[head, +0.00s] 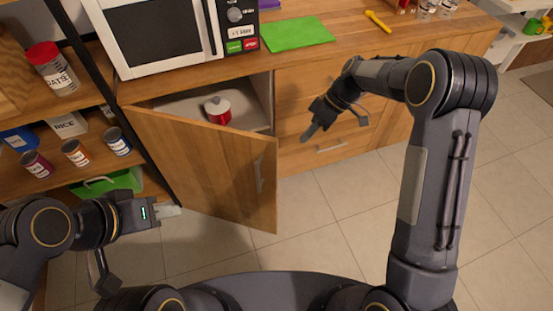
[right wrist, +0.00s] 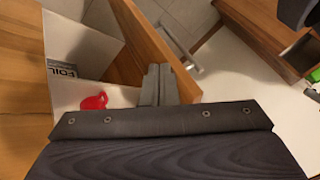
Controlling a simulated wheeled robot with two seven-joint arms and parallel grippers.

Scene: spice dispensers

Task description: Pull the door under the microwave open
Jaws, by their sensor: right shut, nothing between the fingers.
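The wooden door (head: 205,160) under the white microwave (head: 160,35) stands partly open, swung out from its left side. Its handle (head: 259,171) is on the outer face near the free edge. My right gripper (head: 310,132) is shut and empty, to the right of the door's free edge, in front of the drawers. In the right wrist view, the shut fingers (right wrist: 158,84) appear close to the door (right wrist: 150,42); I cannot tell whether they touch. My left gripper (head: 168,211) is left of the door, low down; its finger gap is not clear.
Drawers (head: 330,115) are on the right, and a spice shelf (head: 85,165) is on the left. The tiled floor (head: 330,215) ahead is clear.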

